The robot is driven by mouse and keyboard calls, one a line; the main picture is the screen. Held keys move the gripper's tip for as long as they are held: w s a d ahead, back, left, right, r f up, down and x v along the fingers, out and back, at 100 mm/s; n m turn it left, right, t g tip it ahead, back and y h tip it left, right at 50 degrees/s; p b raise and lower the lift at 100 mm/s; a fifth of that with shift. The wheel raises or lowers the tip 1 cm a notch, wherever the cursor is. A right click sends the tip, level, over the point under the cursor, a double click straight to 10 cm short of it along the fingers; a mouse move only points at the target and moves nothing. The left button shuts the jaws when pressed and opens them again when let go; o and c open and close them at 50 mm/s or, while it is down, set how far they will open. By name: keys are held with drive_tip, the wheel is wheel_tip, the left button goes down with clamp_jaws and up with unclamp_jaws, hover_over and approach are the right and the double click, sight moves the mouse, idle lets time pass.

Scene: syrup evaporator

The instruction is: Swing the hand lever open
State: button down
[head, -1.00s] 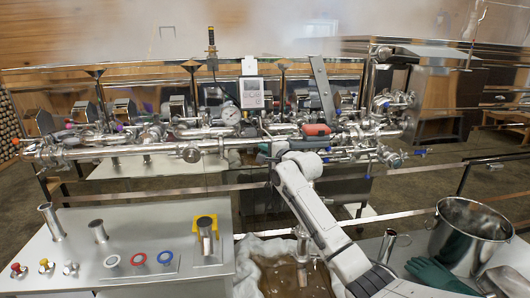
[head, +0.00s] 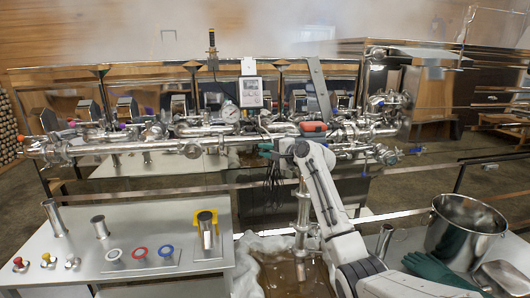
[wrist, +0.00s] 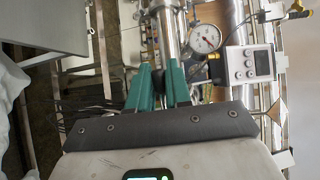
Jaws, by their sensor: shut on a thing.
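My gripper (head: 268,151) is at the steel pipework, with its green fingers pointing left in the head view. In the wrist view, the fingers of my gripper (wrist: 160,88) are closed around a narrow dark piece (wrist: 160,97), which appears to be the hand lever's grip. The fingers hide most of it, and its pivot cannot be made out. A steel pipe (wrist: 170,35) runs just beyond the fingertips. The steel pipework (head: 165,145) spans the rig in the head view.
A round gauge (wrist: 205,39) and a grey display box (wrist: 249,64) sit close to the fingers. Dark cables (head: 271,188) hang below my gripper. A control bench (head: 110,265) is at front left. A steel bucket (head: 464,233) and green gloves (head: 437,271) are at right.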

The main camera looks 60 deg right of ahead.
drive_tip(key=shift+f, duration=0.2)
drive_tip(key=c, duration=1.2)
unclamp_jaws()
drive_tip(key=shift+r, duration=0.1)
drive_tip(key=shift+s, duration=0.1)
drive_tip(key=b+v, duration=0.2)
drive_tip(key=v, duration=0.8)
drive_tip(key=shift+s+a, duration=0.1)
drive_tip(key=shift+s, duration=0.2)
